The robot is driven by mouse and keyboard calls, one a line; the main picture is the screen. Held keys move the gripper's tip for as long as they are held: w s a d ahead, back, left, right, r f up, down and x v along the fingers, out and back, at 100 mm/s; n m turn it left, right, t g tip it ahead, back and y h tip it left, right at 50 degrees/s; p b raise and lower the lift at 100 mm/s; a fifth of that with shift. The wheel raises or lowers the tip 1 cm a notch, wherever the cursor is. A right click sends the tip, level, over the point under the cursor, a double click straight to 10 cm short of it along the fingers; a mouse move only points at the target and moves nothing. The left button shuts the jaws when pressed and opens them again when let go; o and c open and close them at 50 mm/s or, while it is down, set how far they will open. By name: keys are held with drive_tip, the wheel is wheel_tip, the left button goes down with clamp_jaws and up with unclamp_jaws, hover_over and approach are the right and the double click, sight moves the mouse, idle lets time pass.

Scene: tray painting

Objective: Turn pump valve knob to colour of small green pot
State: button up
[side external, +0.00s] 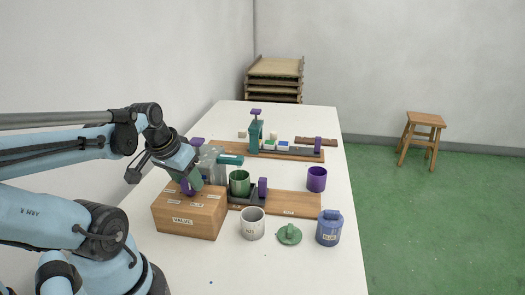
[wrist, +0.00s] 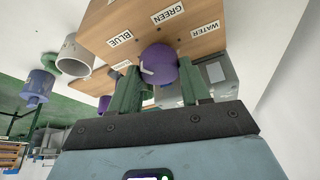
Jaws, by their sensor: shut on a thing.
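The purple valve knob (wrist: 160,66) sits on the wooden valve box (side external: 188,218), and it also shows in the side view (side external: 187,188). My gripper (wrist: 158,76) has its two green fingers on either side of the knob and is shut on it. In the side view my gripper (side external: 189,179) is over the box top. A short white mark shows on the knob's lower left; which label it points to I cannot tell. Labels BLUE (wrist: 120,38), GREEN (wrist: 166,15) and WATER (wrist: 205,29) surround the knob. A green pot (side external: 239,184) stands upright behind the box.
A white pot (side external: 252,224), a green lid (side external: 289,235) and a lidded blue pot (side external: 329,228) stand right of the box. A purple pot (side external: 316,179) stands farther back. A grey machine (side external: 211,163) is close behind my gripper. The table front (side external: 270,275) is mostly clear.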

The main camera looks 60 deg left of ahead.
sight(178, 195)
drive_tip(key=m+h, duration=0.1)
drive_tip(key=m, duration=0.1)
drive_tip(key=m+h, duration=0.1)
drive_tip(key=m, duration=0.2)
drive_tip(key=shift+a+m+t, duration=0.15)
drive_tip(key=shift+m+t, duration=0.15)
drive_tip(key=m+h, duration=0.1)
drive_tip(key=m, duration=0.1)
drive_tip(key=m+h, duration=0.1)
drive_tip(key=m, duration=0.2)
drive_tip(key=shift+a+m+g, duration=0.15)
drive_tip(key=shift+m+g, duration=0.15)
drive_tip(key=shift+g, duration=0.1)
drive_tip(key=o, duration=1.1)
drive_tip(key=shift+c, duration=0.2)
drive_tip(key=v, duration=0.7)
drive_tip(key=shift+s+r, duration=0.15)
drive_tip(key=shift+r, duration=0.1)
drive_tip(key=shift+f, duration=0.1)
